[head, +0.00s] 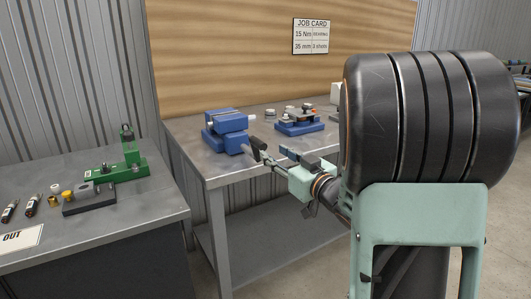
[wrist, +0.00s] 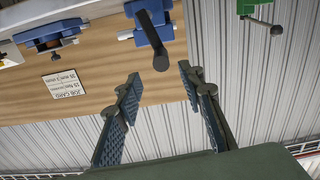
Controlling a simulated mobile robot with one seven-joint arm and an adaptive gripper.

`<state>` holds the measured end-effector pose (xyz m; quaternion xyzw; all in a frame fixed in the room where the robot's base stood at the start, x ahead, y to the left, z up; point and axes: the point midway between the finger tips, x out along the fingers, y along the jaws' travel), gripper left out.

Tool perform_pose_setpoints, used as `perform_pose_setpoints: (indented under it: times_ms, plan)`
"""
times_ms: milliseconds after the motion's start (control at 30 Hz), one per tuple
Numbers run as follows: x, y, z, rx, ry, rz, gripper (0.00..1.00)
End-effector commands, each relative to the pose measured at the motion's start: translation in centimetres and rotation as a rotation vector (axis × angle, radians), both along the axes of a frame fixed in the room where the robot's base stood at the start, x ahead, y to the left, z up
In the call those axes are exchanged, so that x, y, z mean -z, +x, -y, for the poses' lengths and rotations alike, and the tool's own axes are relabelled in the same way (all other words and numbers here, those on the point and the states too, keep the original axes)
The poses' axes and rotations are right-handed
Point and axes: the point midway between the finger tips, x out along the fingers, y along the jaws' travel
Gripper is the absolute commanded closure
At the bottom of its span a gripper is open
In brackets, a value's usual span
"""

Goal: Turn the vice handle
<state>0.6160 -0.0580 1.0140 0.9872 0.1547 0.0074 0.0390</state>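The blue vice (head: 225,131) sits near the left front corner of the grey workbench. Its dark handle (head: 257,144) sticks out from the side facing my arm. In the wrist view, which looks upside down, the vice (wrist: 142,15) is at the top and the handle (wrist: 152,42) points towards my gripper. My gripper (head: 276,156) is close in front of the handle. In the wrist view my gripper (wrist: 160,82) has its two fingers spread with nothing between them. The handle's end lies just beyond the fingertips, apparently apart from them.
Another blue fixture (head: 300,125) stands on the workbench (head: 190,150) right of the vice. A job card (head: 311,36) hangs on the wooden back panel. My arm hides the bench's right part.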

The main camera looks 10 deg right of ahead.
Motion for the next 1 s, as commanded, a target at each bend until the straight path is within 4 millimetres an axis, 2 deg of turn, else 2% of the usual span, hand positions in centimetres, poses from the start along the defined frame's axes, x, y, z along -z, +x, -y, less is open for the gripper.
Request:
perform_pose_setpoints:
  times_ms: [167, 400, 600, 800, 1000]
  plan:
    - [0.3, 1.6, -0.8, -0.007, -0.011, -0.004, 0.64]
    - [0.3, 5.9, -2.2, -0.007, -0.008, -0.001, 0.64]
    - [0.2, 8.9, -3.0, -0.004, -0.007, -0.001, 0.64]
    - [0.1, 10.1, -3.4, -0.003, -0.005, -0.001, 0.64]
    - [0.1, 10.2, -3.4, -0.003, -0.004, 0.0, 0.64]
